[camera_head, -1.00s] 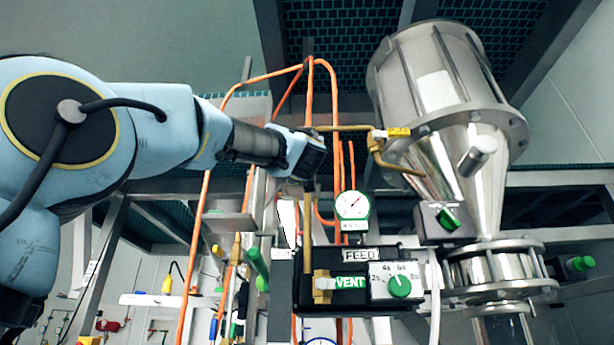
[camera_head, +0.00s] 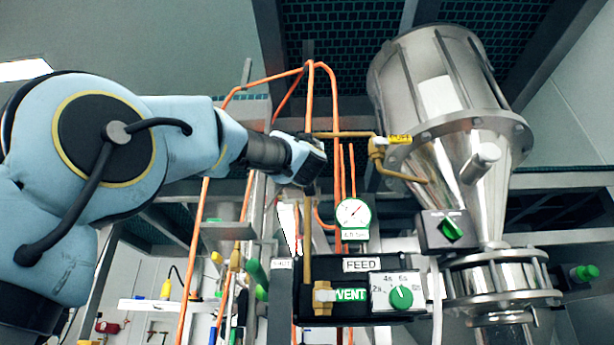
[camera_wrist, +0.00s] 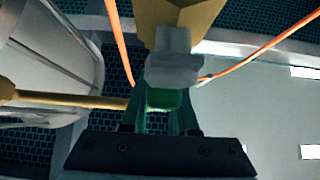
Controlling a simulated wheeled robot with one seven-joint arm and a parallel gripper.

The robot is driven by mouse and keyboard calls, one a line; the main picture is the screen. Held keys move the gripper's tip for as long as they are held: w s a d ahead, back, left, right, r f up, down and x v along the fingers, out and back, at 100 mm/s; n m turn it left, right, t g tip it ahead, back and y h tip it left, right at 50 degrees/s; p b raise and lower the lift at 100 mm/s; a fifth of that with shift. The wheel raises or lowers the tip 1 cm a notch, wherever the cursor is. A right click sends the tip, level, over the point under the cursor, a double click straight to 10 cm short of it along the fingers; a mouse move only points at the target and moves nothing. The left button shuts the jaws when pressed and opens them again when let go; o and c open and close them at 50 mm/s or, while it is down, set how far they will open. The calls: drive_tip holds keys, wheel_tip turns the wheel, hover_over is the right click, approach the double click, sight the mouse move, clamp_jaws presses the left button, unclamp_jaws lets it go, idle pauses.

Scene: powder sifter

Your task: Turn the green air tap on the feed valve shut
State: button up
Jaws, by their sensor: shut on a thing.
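The green air tap (camera_wrist: 164,98) shows in the wrist view as a small green piece between my gripper's fingers (camera_wrist: 166,112), under a pale grey fitting (camera_wrist: 172,58) and a brass body (camera_wrist: 182,14). My gripper is shut on it. In the head view my gripper (camera_head: 311,166) is at the top of the vertical brass pipe (camera_head: 307,235), above the black FEED box (camera_head: 385,270). It hides the tap there. How far the tap is turned cannot be told.
A brass pipe (camera_head: 345,134) runs right to the steel hopper (camera_head: 445,90); orange hoses (camera_head: 334,100) hang close around my gripper. A gauge (camera_head: 354,212), a green timer knob (camera_head: 401,298) and a green switch (camera_head: 450,230) lie lower right.

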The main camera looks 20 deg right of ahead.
clamp_jaws()
idle(0.7)
